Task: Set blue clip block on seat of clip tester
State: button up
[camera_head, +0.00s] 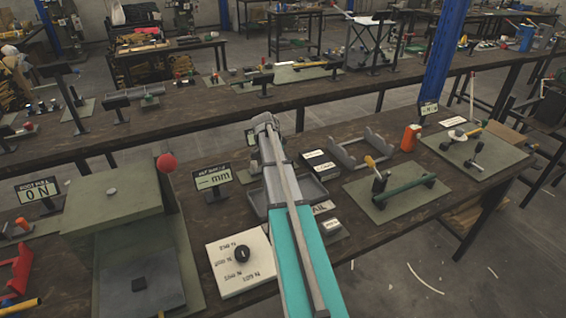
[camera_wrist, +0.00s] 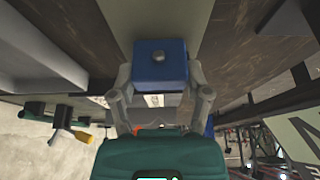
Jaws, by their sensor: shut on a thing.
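In the wrist view, my gripper (camera_wrist: 160,78) is shut on a blue block (camera_wrist: 160,62) with a small round grey stud in its face. The fingers grip its two sides, and it is held clear of the blurred bench surfaces. In the head view, my arm reaches over the bench; my gripper and the block are hidden at its far end. No part is plainly labelled clip tester. I cannot tell which is the tester.
A grey press with a red ball knob (camera_head: 167,163) and a "0 N" display (camera_head: 39,197) stand at left. A cream box with a black knob (camera_head: 242,254) is beside my arm. A grey tray (camera_head: 254,198) lies partly under it. A blue post (camera_head: 446,55) rises behind.

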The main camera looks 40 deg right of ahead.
jog(key=shift+f, duration=0.15)
jog(key=shift+f, duration=0.1)
jog(key=o, duration=1)
jog(key=shift+r, duration=0.2)
jog(key=p+v, duration=0.3)
jog(key=shift+a+r, duration=0.1)
jog(key=shift+r, duration=0.2)
jog(key=p+v, duration=0.8)
jog(key=shift+a+r, duration=0.1)
jog(key=shift+r, duration=0.05)
dwell(0.7)
